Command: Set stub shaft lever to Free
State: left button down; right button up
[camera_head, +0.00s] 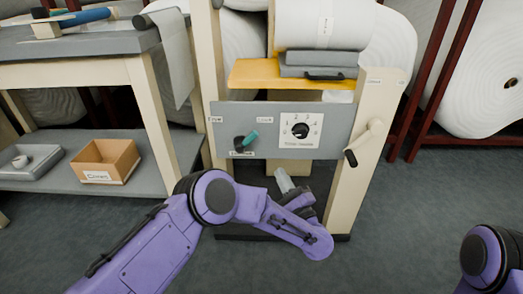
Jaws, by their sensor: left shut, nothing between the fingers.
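A teal-handled lever (250,138) on a dark pivot is mounted on the left of a grey panel (336,148). Its handle points up and to the right. Small labels sit above and below it, too small to read surely. I cannot tell which is the stub shaft lever. My left gripper (283,178) is shut and empty, just below the panel's lower edge and apart from both levers. My right gripper is out of view; only purple arm shows at lower right.
A numbered dial (300,130) sits mid-panel. A yellow shelf (252,74) and a white roll (325,24) are above. A bench (75,45) stands left, with a cardboard box (104,160) and grey tray (27,165) below. Wadding rolls (478,90) stand behind at right. Floor at right is clear.

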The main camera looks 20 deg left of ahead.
aim_at(247, 140)
pick_arm(q)
jog(key=w+a+r, duration=0.1)
jog(key=a, duration=0.1)
jog(key=w+a+r+b, duration=0.1)
jog(key=w+a+r, duration=0.1)
jog(key=a, duration=0.1)
jog(key=w+a+r, duration=0.2)
jog(key=a, duration=0.1)
jog(key=shift+w+a+r+b, duration=0.1)
jog(key=shift+r+b, duration=0.05)
jog(key=shift+b, duration=0.2)
